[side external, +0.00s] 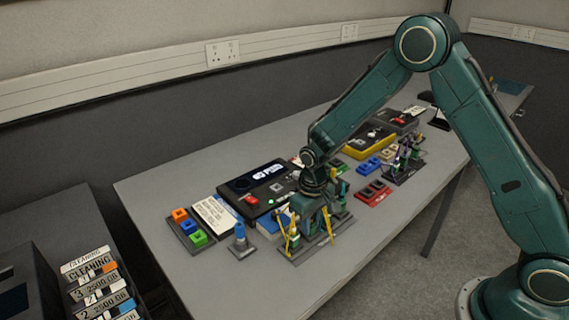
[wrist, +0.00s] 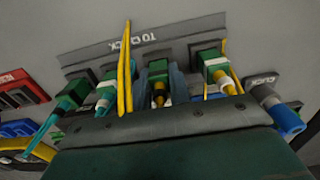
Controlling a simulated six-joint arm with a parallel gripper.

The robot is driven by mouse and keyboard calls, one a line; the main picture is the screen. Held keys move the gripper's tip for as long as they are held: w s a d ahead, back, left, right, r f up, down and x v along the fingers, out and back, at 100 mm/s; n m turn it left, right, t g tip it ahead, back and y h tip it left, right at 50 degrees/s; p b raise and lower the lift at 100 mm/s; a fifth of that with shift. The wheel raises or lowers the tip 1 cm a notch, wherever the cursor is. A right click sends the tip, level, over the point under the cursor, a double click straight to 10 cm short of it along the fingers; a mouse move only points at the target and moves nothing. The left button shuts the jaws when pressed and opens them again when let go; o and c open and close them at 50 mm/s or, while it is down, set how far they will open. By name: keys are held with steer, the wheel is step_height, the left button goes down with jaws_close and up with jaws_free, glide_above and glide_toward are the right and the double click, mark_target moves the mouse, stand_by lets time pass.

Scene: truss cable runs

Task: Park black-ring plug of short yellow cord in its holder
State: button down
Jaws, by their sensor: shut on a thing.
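The black-ring plug (wrist: 158,100), yellow with a dark band, shows at the middle of the wrist view, in line with a green holder block (wrist: 157,67). My gripper (side external: 312,212) is down at the cable rack (side external: 322,243) in the side view. It is shut on the black-ring plug. My gripper's dark body covers the lower part of the wrist view and hides the plug's lower end. I cannot tell how deep the plug sits in the holder. The short yellow cord (wrist: 125,70) loops upward just left of the plug.
Neighbouring plugs stand close on both sides: a teal one (wrist: 106,97), a white-ringed yellow one (wrist: 221,78) and a blue-ended one (wrist: 285,117). In the side view, a coloured-block tray (side external: 190,230) and a blue-topped post (side external: 240,240) stand left of the rack. The table's front edge is clear.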

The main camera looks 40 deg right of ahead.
steer(key=c, duration=1.2)
jaws_free()
steer(key=shift+r, duration=0.1)
steer(key=shift+r, duration=2.4)
steer(key=shift+r, duration=0.1)
steer(key=shift+r, duration=1.9)
